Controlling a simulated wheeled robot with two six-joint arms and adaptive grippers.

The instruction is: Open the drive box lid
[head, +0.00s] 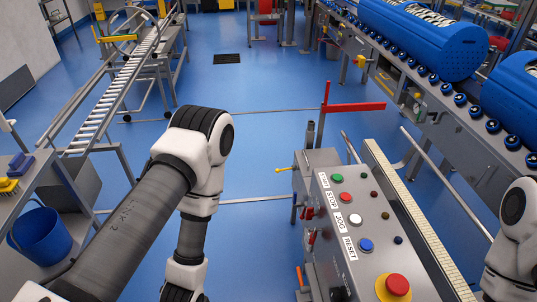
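A grey metal box stands right of centre, with a sloped control panel (340,240) on top bearing START, STOP, JOG and RESET labels. A smaller grey housing (318,158) adjoins its far end, with a yellow-tipped lever (283,169) on its left side. I cannot tell which of these surfaces is the drive box lid, or whether it is open. My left arm reaches in from the left and bends down to the bottom edge, left of the box. My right arm shows only at the right edge. Both grippers are out of the picture.
A red bar (355,107) sticks out beyond the housing. A sloped roller track (115,87) and a blue bucket (40,235) are at left. Blue floor (260,150) lies open in the middle.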

